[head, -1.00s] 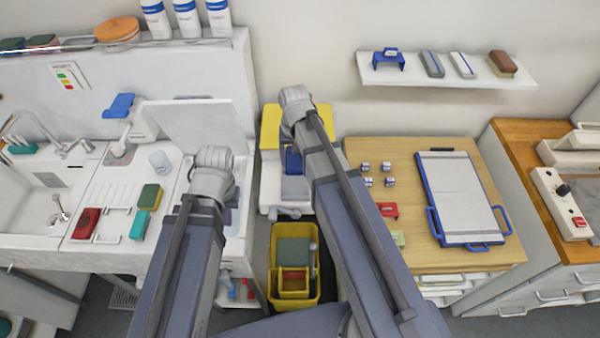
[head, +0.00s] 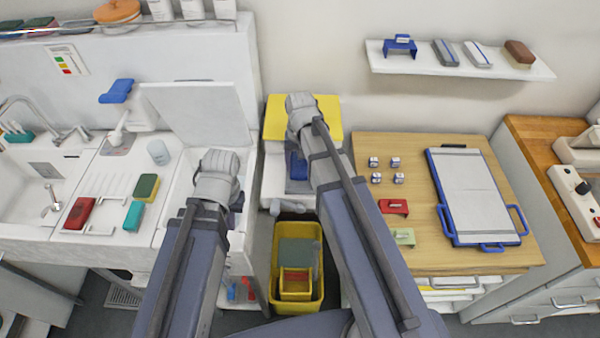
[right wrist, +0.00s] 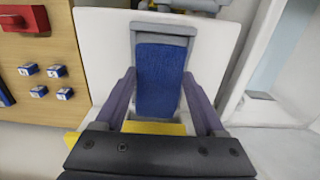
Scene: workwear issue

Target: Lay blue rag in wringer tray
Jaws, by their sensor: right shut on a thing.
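The blue rag (right wrist: 159,78) is between the two fingers of my right gripper (right wrist: 160,88), which is shut on it. The rag looks flat and runs lengthwise away from the gripper. A grey wringer tray (right wrist: 165,32) shows around its far end. I cannot tell whether the rag touches the tray floor. In the head view the rag (head: 296,166) shows partly behind my right arm, with the grey tray (head: 298,187) just in front of it. My left gripper (head: 232,202) is over the sink-side counter, its fingers mostly hidden by its wrist.
A yellow panel (head: 275,118) stands behind the tray. A yellow bucket (head: 315,292) is on the floor below. To the right, a wooden table (head: 415,180) carries a blue-framed clipboard (head: 468,195) and small blocks. A raised white lid (head: 195,120) is at left.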

